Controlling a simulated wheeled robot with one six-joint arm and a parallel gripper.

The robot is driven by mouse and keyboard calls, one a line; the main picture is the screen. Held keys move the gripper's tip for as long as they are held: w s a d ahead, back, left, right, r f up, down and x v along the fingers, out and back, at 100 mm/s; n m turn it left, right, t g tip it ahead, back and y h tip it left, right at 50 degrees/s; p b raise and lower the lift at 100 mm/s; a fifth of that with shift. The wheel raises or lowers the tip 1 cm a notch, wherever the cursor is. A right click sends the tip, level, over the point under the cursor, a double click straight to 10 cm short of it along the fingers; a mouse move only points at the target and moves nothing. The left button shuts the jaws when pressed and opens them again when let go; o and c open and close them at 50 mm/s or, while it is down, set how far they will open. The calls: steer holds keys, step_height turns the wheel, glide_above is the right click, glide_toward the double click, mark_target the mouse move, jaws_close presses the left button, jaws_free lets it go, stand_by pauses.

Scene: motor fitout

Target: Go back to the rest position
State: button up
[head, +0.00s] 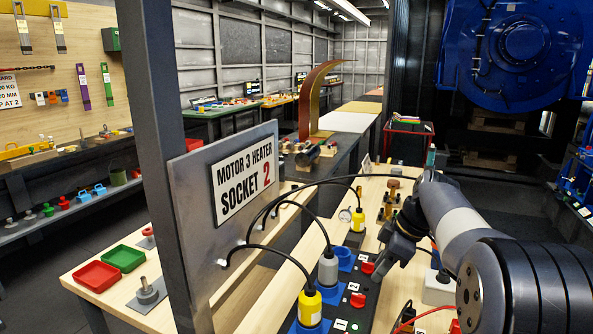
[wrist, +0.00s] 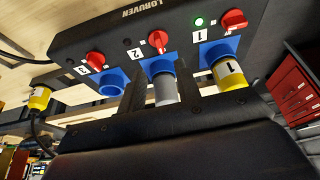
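The black socket box (head: 352,300) stands on the wooden bench; the wrist view shows it too (wrist: 120,38). A yellow plug (head: 308,308) marked 1 sits in blue socket 1, also in the wrist view (wrist: 229,73). A grey plug (head: 328,268) sits in blue socket 2, also in the wrist view (wrist: 165,92). Blue socket 3 (wrist: 110,83) is empty. Another yellow plug (head: 358,220) stands beyond the box. My gripper (head: 375,276) is right of the grey plug, apparently apart from it. Its fingers (wrist: 158,82) are spread in the wrist view, with no held object visible.
Black cables arch from the grey panel (head: 243,178) labelled "Motor 3 heater socket 2" to the plugs. Red (head: 97,276) and green (head: 124,258) trays lie at the left. Red switches (wrist: 235,20) project from the box; a green light shows at socket 1.

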mark_target(358, 295)
steer(key=x, duration=0.9)
steer(key=shift+f, duration=0.1)
steer(key=shift+a+f, duration=0.15)
steer(key=m+t+h+p, duration=0.1)
steer(key=m, duration=0.3)
steer(key=shift+s, duration=0.1)
steer(key=m+p, duration=0.1)
steer(key=m, duration=0.1)
steer(key=m+t+h+p, duration=0.1)
steer(key=m, duration=0.2)
steer(key=shift+a+m+h+p, duration=0.15)
steer(key=shift+m+h+p, duration=0.15)
steer(key=shift+p, duration=0.1)
steer(key=shift+a+m+t+h+p, duration=0.1)
steer(key=shift+m+t+h+p, duration=0.45)
steer(key=shift+m, duration=1.45)
steer(key=shift+a+m+g+h, duration=0.1)
steer(key=shift+m+g+h, duration=0.1)
steer(key=shift+m+h, duration=0.6)
steer(key=shift+m+g+h, duration=0.15)
steer(key=shift+m+h, duration=0.1)
steer(key=shift+m, duration=1.05)
steer(key=shift+v, duration=1.5)
